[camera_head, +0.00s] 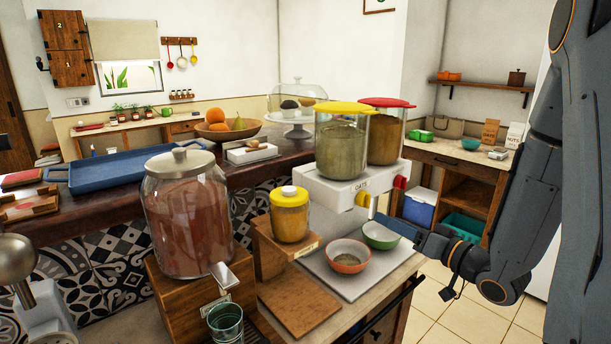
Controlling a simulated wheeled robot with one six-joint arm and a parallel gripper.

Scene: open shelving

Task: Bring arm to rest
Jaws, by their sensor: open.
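My arm (525,190) comes down from the top right, bends at an elbow low on the right and reaches left to the counter. My gripper (393,225) is at the right side of the dispenser, beside the green bowl (381,236). It is open and appears empty; its fingertips are small and partly hard to make out here. An orange-rimmed bowl (348,256) with some contents sits next to the green bowl on a pale tray (352,283).
A large glass jar dispenser (183,215) stands on a wooden stand, with a glass (226,322) in front. A yellow jar (289,215) stands on a wooden block. A blue tray (132,167) and fruit bowl (228,131) are behind. Floor (470,315) is clear at lower right.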

